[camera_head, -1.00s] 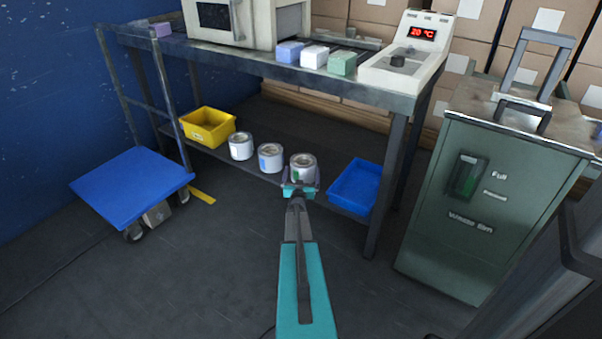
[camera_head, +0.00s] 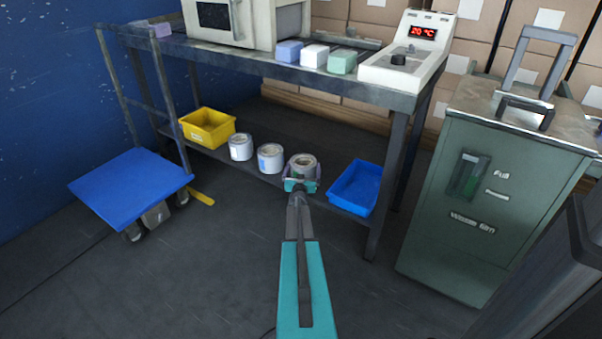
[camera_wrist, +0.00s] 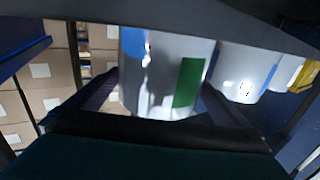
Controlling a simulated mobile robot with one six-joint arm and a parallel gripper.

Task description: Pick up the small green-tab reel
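The small green-tab reel is a whitish cylinder (camera_head: 303,163) at the right end of a row of three on the lower shelf. In the wrist view the reel (camera_wrist: 160,75) fills the middle, with its green tab and a blue patch showing. My gripper (camera_head: 302,178) is at the reel's near side, with its fingers reaching along both sides. In the wrist view the gripper (camera_wrist: 160,95) looks open, one dark finger on each side of the reel. Firm contact cannot be made out. The reel still stands on the shelf.
Two similar reels, the middle one (camera_head: 270,158) and the left one (camera_head: 241,147), stand to the left. A yellow bin (camera_head: 207,128) is farther left. A blue bin (camera_head: 356,188) is close on the right. The tabletop (camera_head: 255,62) hangs above; a table leg (camera_head: 387,190) stands right.

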